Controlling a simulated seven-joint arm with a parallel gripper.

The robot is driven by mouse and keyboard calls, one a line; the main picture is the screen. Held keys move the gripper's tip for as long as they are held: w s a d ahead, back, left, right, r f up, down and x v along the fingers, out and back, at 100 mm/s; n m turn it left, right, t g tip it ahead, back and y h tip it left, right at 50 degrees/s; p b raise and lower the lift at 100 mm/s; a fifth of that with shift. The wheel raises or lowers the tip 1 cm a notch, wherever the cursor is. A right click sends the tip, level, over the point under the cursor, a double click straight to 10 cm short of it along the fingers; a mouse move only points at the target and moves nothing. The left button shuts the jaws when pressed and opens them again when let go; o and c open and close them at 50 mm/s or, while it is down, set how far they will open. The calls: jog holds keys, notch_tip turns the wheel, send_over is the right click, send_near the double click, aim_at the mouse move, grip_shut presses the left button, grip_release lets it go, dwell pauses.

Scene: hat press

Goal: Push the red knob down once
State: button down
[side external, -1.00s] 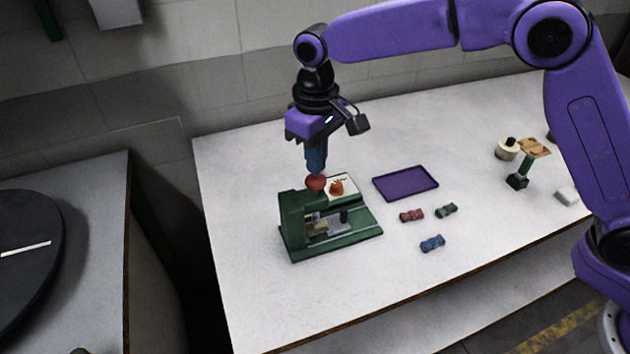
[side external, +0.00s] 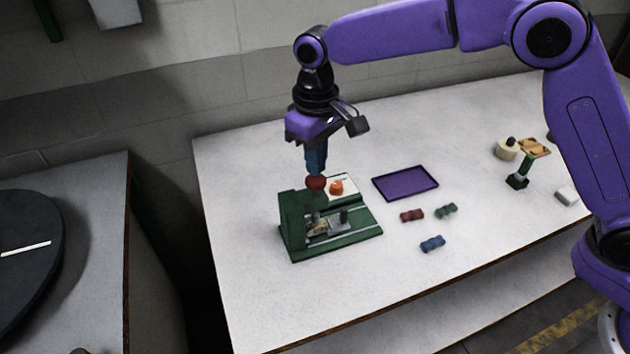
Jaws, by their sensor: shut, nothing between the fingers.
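The red knob (side external: 316,183) sits on top of the green press (side external: 291,215) toward the left of the table. My gripper (side external: 316,173) points straight down over the knob, its blue fingers shut with nothing between them. The fingertips appear to touch the top of the knob and hide part of it. An orange lamp-like dome (side external: 337,187) on a pale panel beside the knob looks bright. Under the press's upper part, a small grey block and metal parts show on the green base.
A purple tray (side external: 405,183) lies right of the press. Red (side external: 411,215), green (side external: 446,210) and blue (side external: 432,243) small pieces lie in front of it. A green stand (side external: 519,179) and a cream round object (side external: 507,148) stand farther right. The front of the table is clear.

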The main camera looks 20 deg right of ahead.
jog(key=shift+f, duration=1.35)
dwell(0.3)
jog(key=shift+r, duration=1.65)
notch_tip(320, 180, up, 7)
dwell(4.4)
